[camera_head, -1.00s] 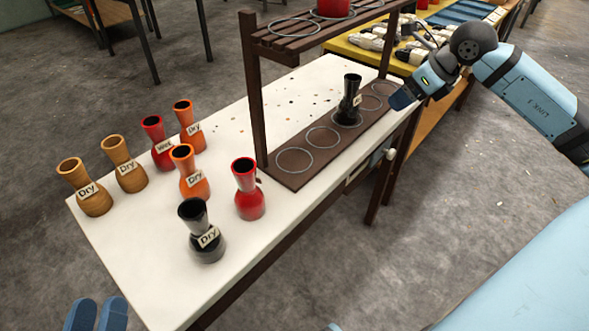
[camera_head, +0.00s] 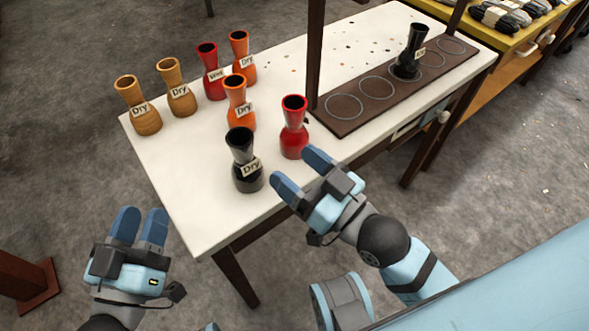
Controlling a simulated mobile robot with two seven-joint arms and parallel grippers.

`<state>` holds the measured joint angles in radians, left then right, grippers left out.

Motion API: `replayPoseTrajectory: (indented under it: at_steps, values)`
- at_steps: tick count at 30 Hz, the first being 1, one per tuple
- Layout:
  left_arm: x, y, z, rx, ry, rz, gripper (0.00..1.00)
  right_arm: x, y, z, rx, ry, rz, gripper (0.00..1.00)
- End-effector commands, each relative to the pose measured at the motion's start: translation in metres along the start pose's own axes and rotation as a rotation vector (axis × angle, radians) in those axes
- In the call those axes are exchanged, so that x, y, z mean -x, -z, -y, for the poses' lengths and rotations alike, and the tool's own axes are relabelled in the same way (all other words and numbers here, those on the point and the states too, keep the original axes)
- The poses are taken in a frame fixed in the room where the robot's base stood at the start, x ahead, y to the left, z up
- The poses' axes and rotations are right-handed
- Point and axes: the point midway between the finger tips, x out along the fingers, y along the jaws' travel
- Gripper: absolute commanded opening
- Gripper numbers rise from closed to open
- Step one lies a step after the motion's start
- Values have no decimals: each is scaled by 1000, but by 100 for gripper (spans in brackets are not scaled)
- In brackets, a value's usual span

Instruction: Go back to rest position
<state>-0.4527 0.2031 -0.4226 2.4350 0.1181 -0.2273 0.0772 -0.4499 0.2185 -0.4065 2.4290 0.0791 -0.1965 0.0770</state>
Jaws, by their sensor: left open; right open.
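My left gripper (camera_head: 139,228) is open and empty, off the table's front left corner above the floor. My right gripper (camera_head: 302,172) is open and empty near the table's front edge, in front of the red drum (camera_head: 294,140) and beside the black drum (camera_head: 246,178) marked Dry. I cannot tell that it touches either. Further left on the white table (camera_head: 190,215) stand two tan drums (camera_head: 146,122), two orange drums (camera_head: 237,115) and a red drum marked Wet (camera_head: 215,87), all upright. Another black drum (camera_head: 407,65) stands on a ring of the brown rack board (camera_head: 365,117).
Rack posts (camera_head: 315,55) rise from the board. Several rings there are empty. A yellow table (camera_head: 520,35) with dark bundles is at the upper right. Grey floor (camera_head: 70,120) lies open to the left, with a brown post foot (camera_head: 35,285) at the lower left.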

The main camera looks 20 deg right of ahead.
Motion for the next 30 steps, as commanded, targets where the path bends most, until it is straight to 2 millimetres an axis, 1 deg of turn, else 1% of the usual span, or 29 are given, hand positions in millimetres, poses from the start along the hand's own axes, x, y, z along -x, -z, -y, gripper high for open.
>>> replayPoseTrajectory:
  at_steps: [1, 3, 17, 20, 22, 27, 30]
  values:
    - [0, -1, 0, 0, 0, 1, 43, -1, -1, 6, -40, 6, 13, 70]
    - [0, -1, 0, 0, 0, 2, 43, -1, -2, 10, -65, 12, 23, 70]
    - [0, 0, 1, -1, 1, 1, 43, -1, -2, 9, -61, 11, 23, 70]
    - [-1, 12, -2, -4, 2, -26, 43, -2, 10, 11, -60, 9, -1, 70]
    - [-3, 18, -1, -9, 12, -4, 43, -4, 16, 10, -54, 0, 21, 70]
    - [-8, 37, 3, -30, 56, 90, 43, -10, 34, 4, -31, -41, 114, 70]
    - [-9, 44, 8, -45, 86, 154, 43, -11, 41, -1, -14, -69, 179, 70]
